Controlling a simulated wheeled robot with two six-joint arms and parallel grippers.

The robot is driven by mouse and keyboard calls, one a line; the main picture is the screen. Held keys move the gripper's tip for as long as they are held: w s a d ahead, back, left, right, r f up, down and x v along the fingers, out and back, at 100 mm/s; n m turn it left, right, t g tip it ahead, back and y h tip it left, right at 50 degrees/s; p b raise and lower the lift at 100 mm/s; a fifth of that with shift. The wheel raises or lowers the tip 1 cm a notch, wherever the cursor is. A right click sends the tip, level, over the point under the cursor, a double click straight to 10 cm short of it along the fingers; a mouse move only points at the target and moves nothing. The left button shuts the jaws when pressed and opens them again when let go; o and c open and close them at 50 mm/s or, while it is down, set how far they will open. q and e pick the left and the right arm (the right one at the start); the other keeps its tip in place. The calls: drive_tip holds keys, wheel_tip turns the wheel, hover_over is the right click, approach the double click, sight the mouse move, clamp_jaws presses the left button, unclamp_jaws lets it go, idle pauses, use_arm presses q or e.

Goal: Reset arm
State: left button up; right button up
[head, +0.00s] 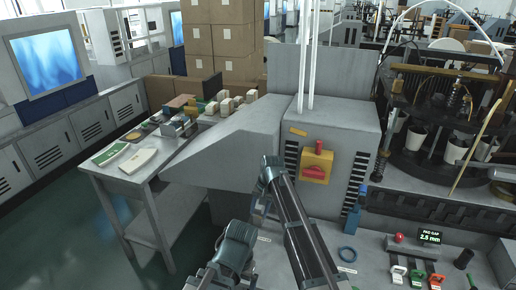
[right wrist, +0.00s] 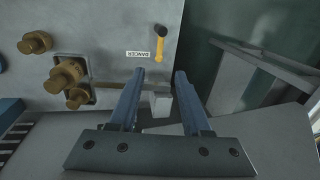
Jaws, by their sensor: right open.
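My right arm comes up from the bottom of the head view and bends back at the elbow, in front of the grey machine housing. My right gripper (head: 259,208) is partly hidden by the arm there. In the right wrist view its two blue-grey fingers (right wrist: 157,76) are apart, with nothing held between them. They point toward a grey panel (right wrist: 112,25) with brass knobs (right wrist: 68,75), a DANGER label (right wrist: 137,54) and a yellow lever with a black knob (right wrist: 160,42). A small pale block (right wrist: 159,104) shows beyond the fingers. My left gripper is out of view.
A yellow box with a red switch (head: 316,168) is on the machine housing (head: 340,125). A forming station with white cups (head: 416,137) stands right. A side table (head: 130,178) stands left beside open floor.

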drive_tip(key=s+d+n+h, duration=0.1)
drive_tip(key=s+d+n, duration=0.1)
drive_tip(key=s, duration=1.2)
drive_tip(key=s+d+n+h, duration=0.2)
drive_tip(key=s+n, duration=0.3)
drive_tip(key=s, duration=1)
drive_tip(key=shift+s+d+g, duration=0.3)
drive_tip(key=shift+d+g, duration=0.1)
drive_tip(key=shift+d, duration=0.2)
drive_tip(key=shift+f, duration=0.1)
